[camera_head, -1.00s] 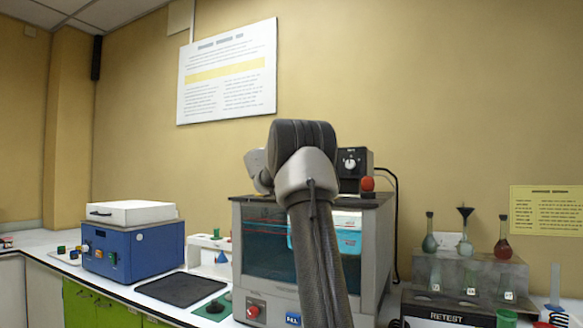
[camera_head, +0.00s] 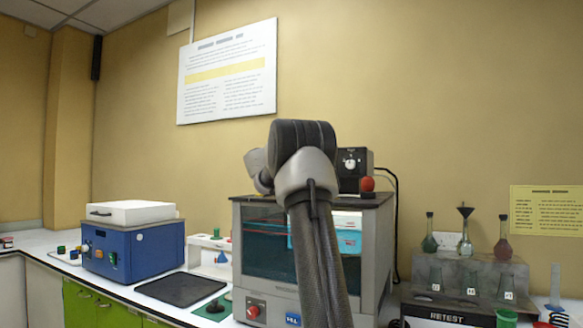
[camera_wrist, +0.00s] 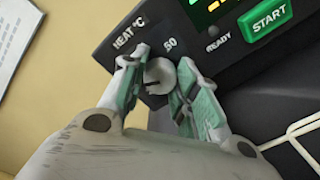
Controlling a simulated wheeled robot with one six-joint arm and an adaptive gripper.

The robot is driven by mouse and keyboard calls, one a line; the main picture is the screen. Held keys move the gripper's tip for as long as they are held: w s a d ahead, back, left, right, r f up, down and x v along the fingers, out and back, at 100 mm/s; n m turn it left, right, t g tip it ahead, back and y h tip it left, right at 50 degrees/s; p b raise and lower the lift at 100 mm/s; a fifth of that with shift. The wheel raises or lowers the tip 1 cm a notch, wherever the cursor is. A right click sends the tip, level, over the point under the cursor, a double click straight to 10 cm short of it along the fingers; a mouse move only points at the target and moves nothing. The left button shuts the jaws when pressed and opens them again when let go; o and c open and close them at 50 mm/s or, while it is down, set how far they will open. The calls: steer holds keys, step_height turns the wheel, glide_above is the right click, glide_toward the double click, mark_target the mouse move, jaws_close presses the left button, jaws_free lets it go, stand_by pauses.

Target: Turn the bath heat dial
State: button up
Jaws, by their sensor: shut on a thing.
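The heat dial (camera_wrist: 160,76) is a round pale grey knob with a dark pointer mark. It sits on a black panel (camera_wrist: 118,62) lettered HEAT °C, with 50 printed beside the knob. My gripper (camera_wrist: 162,82) is shut on the dial, one green-padded finger on each side of it in the wrist view. The panel looks tilted there. In the head view my arm hides my gripper and the place where it holds the dial.
A green START button (camera_wrist: 265,19) and a lit display are near the dial. In the head view, a glass-fronted bath (camera_head: 262,245) stands behind my arm, with a black box (camera_head: 362,160) on top. A blue machine (camera_head: 135,252) is left; a flask rack (camera_head: 470,272) is right.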

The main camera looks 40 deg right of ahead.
steer(key=shift+f+m, duration=0.1)
steer(key=shift+m, duration=0.4)
steer(key=o, duration=1)
steer(key=shift+o, duration=0.2)
steer(key=shift+a, duration=0.1)
steer(key=v, duration=1.2)
